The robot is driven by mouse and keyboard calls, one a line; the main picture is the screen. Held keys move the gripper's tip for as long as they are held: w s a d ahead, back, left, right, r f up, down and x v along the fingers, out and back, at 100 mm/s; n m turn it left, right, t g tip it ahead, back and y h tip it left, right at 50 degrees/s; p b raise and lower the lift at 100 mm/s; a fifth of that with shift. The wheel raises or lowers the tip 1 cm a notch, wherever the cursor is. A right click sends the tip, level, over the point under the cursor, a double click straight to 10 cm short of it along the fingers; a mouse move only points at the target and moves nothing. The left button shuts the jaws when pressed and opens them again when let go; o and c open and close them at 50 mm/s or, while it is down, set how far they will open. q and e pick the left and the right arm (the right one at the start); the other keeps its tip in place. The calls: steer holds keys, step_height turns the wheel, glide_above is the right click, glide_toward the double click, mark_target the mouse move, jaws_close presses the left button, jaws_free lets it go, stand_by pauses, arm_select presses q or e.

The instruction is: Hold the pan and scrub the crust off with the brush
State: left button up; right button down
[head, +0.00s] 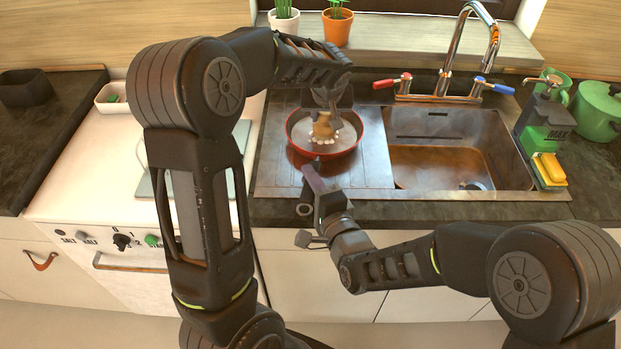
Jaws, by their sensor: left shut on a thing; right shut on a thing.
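The red-rimmed pan (292,139) sits on the ribbed drainboard left of the sink, with a pale grey inside. My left gripper (330,108) is shut on a brush (322,128) with a yellowish body and pale bristles. The brush is upright over the pan's middle, its bristles at the pan's floor. My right gripper (313,178) is at the pan's near edge and shut, apparently on the pan's handle, which the fingers hide. Any crust under the brush cannot be made out.
The sink basin (440,158) is empty on the right, with a tap (465,45) behind it. A soap dispenser (546,110), yellow sponge (549,169) and green pot (598,110) stand at far right. Two potted plants (337,25) stand on the back ledge.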

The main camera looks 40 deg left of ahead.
mark_target(317, 130)
arm_select(q)
steer(key=shift+w+a+f, duration=0.1)
steer(key=shift+w+a, duration=0.1)
steer(key=shift+w, duration=1.3)
steer(key=shift+s+d, duration=0.15)
steer(key=shift+s, duration=0.75)
steer(key=shift+s+d, duration=0.1)
steer(key=shift+s, duration=0.75)
steer(key=shift+s, duration=0.1)
steer(key=shift+s+d+f, duration=0.1)
steer(key=shift+s+d, duration=0.05)
steer(key=shift+s, duration=0.65)
steer(key=shift+s+d, duration=0.1)
steer(key=shift+s, duration=0.7)
